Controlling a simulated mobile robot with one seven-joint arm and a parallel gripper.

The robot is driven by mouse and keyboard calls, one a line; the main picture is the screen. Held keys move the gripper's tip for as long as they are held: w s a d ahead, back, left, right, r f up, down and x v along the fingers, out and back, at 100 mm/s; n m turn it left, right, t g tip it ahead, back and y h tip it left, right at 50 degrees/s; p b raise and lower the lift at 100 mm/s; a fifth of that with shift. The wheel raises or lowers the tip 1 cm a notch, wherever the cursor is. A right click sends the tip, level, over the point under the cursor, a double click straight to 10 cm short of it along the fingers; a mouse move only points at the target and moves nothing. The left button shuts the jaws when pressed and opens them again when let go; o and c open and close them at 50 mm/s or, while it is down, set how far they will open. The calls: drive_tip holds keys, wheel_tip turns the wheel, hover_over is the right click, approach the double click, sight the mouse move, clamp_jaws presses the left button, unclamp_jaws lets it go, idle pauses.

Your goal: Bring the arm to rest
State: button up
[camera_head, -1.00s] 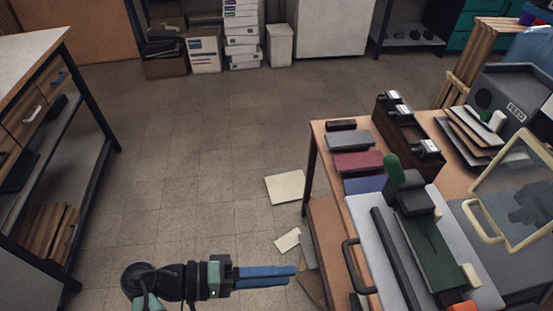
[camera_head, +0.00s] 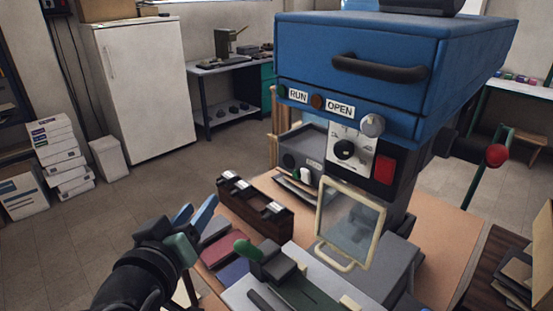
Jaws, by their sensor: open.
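My gripper (camera_head: 194,213) is at the lower left of the head view, at the end of my black arm. Its two blue fingers are apart with nothing between them. It hangs at the left edge of the workbench (camera_head: 419,277), in front of the flat covers in grey, red and blue. From this view I cannot tell whether it touches anything. The red cover (camera_head: 216,251) and the blue cover (camera_head: 232,272) lie on the bench just right of my gripper.
A blue machine (camera_head: 390,75) with RUN and OPEN labels stands over the bench. A framed clear guard (camera_head: 350,222), a green-handled fixture (camera_head: 270,262) and a dark wooden rack (camera_head: 255,210) crowd the bench. Open floor (camera_head: 85,240) lies left, before a white fridge (camera_head: 142,85).

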drive_tip(key=d+r+m+t+y, duration=0.1)
drive_tip(key=d+r+t, duration=0.1)
drive_tip(key=r, duration=0.5)
drive_tip(key=d+r+m+t, duration=0.1)
drive_tip(key=d+r+t, duration=0.15)
drive_tip(key=r, duration=0.45)
drive_tip(key=s+d+r+m+t+p, duration=0.1)
drive_tip(key=s+d+r+t, duration=0.2)
drive_tip(key=s+r, duration=0.3)
drive_tip(key=s+d+r+t, duration=0.4)
drive_tip(key=s+r, duration=0.3)
drive_tip(key=r, duration=0.8)
drive_tip(key=shift+d+r+m+y+p, duration=0.15)
drive_tip(key=shift+d+m+y+p, duration=0.2)
drive_tip(key=shift+d, duration=0.25)
drive_tip(key=shift+s+t, duration=0.1)
drive_tip(key=shift+t, duration=0.15)
